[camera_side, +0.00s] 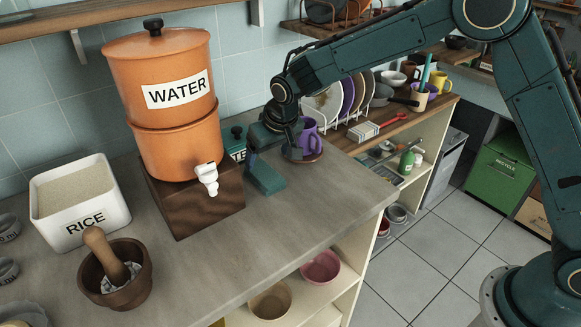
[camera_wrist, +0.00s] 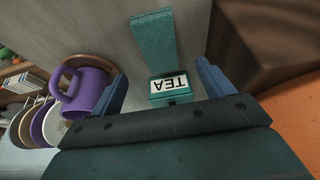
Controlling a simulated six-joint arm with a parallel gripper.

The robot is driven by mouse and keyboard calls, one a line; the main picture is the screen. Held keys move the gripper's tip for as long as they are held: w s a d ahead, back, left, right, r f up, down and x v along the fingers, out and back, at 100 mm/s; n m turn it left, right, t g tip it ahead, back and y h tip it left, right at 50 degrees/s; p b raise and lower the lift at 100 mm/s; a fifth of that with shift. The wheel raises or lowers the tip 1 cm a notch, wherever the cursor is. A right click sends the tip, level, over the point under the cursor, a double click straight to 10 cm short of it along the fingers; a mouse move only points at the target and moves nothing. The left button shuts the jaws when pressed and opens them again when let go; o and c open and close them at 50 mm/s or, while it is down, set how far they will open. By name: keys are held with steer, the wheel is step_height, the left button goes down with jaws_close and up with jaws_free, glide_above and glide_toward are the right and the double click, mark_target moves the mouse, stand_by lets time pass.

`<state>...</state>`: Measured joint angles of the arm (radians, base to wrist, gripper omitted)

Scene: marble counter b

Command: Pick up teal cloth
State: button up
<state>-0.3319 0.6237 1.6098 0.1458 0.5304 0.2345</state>
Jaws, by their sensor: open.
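The teal cloth (camera_side: 266,180) lies flat as a folded strip on the grey counter, to the right of the wooden stand. In the wrist view the cloth (camera_wrist: 153,38) lies at the top, beyond the fingertips and roughly in line with the gap between them. My gripper (camera_side: 276,138) hangs just behind the cloth in the side view; it is open, with nothing between its fingers gripped. In the wrist view its fingers (camera_wrist: 162,80) are spread wide. Whether it touches the cloth is hard to tell.
A teal TEA tin (camera_wrist: 170,88) shows between the fingers in the wrist view. A purple mug (camera_side: 309,139) on a round wooden coaster stands close right of my gripper. The orange WATER dispenser (camera_side: 165,105) on its wooden stand (camera_side: 190,205) is left.

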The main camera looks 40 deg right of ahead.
mark_target(264, 172)
steer(key=shift+x, duration=1.1)
steer(key=shift+x, duration=2.55)
steer(key=shift+s, duration=0.1)
steer(key=c, duration=1.1)
steer(key=shift+c, duration=0.2)
step_height(264, 172, up, 20)
